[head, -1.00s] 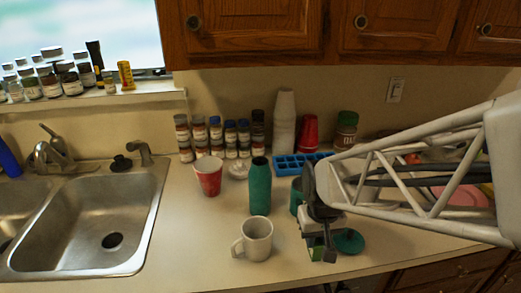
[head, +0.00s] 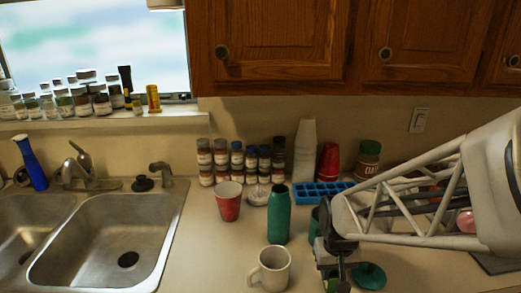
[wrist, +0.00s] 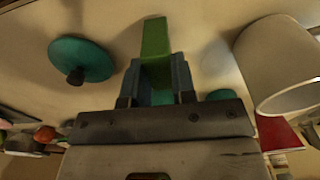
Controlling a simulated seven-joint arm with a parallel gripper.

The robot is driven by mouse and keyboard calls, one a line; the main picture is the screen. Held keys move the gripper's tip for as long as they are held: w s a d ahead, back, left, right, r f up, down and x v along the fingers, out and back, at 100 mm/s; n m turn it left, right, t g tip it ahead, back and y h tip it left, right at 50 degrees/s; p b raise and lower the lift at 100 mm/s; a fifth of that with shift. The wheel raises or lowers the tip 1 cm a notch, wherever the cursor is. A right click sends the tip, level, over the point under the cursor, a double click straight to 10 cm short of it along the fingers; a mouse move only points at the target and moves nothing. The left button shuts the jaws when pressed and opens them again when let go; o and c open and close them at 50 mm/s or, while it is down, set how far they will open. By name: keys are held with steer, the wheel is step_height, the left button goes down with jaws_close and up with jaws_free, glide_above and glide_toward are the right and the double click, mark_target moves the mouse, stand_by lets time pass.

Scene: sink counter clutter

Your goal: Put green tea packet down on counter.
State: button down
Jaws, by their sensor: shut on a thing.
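The green tea packet (wrist: 155,40) shows in the wrist view as a narrow bright green strip sticking out from between my fingers. My gripper (wrist: 155,78) is shut on it, and the counter lies beyond it. I cannot tell whether the packet touches the counter. In the head view my gripper (head: 335,272) is low over the counter (head: 215,262), between the white mug and the teal lid. The packet is mostly hidden by the gripper there.
A white mug (head: 270,268) stands left of my gripper, and a teal lid (head: 369,276) lies right of it. A green bottle (head: 279,215), red cup (head: 229,203) and blue ice tray (head: 320,193) stand behind. The sink (head: 105,240) is left. Counter between sink and mug is clear.

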mark_target(332, 275)
steer(key=shift+f, duration=0.45)
steer(key=shift+f, duration=0.2)
steer(key=c, duration=0.9)
jaws_free()
steer(key=shift+c, duration=0.2)
steer(key=shift+r, duration=0.15)
step_height(332, 275, up, 12)
steer(key=shift+s, duration=0.4)
steer(key=shift+s, duration=0.1)
steer(key=s+a+r+t, duration=0.1)
steer(key=s+r, duration=0.2)
steer(key=s, duration=0.7)
steer(key=shift+s+a+r+t, duration=0.25)
steer(key=shift+a+r+t, duration=0.05)
steer(key=shift+r+t, duration=0.1)
